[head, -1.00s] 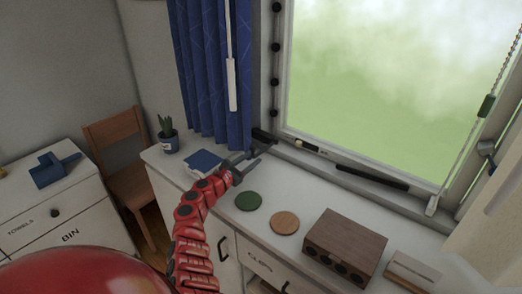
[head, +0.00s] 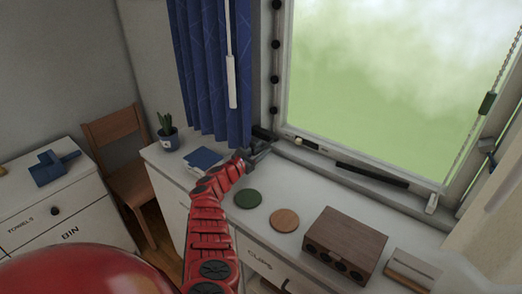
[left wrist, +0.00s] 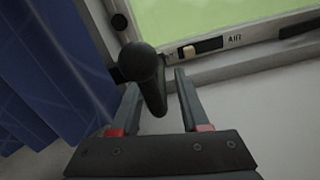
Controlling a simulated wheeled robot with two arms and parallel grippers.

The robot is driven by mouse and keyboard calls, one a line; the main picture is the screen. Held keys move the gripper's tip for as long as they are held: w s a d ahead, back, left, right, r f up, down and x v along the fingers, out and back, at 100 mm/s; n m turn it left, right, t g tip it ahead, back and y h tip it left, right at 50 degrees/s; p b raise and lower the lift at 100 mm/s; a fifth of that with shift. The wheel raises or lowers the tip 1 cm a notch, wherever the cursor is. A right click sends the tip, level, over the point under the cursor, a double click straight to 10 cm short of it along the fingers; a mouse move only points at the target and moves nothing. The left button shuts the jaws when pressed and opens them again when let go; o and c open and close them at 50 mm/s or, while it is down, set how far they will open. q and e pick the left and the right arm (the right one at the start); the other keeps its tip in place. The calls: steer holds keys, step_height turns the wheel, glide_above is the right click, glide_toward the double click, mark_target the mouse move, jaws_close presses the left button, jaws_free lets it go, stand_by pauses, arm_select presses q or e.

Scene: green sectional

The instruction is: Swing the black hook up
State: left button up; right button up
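The black hook (head: 262,133) is a dark, rounded piece at the window's lower left corner, next to the blue curtain. In the left wrist view the hook (left wrist: 142,64) points toward the camera with a thick round end, and its lower part lies between the two fingers. My left gripper (head: 258,148) reaches over the counter to just below and in front of the hook. In the left wrist view my left gripper (left wrist: 157,82) is open, with a finger on either side of the hook. I cannot tell whether either finger touches it. My right gripper is not in view.
The blue curtain (head: 206,70) hangs close on the left. A black bar (head: 372,174) lies along the window sill.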

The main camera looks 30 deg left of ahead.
arm_select(q)
jaws_close()
stand_by(1.2)
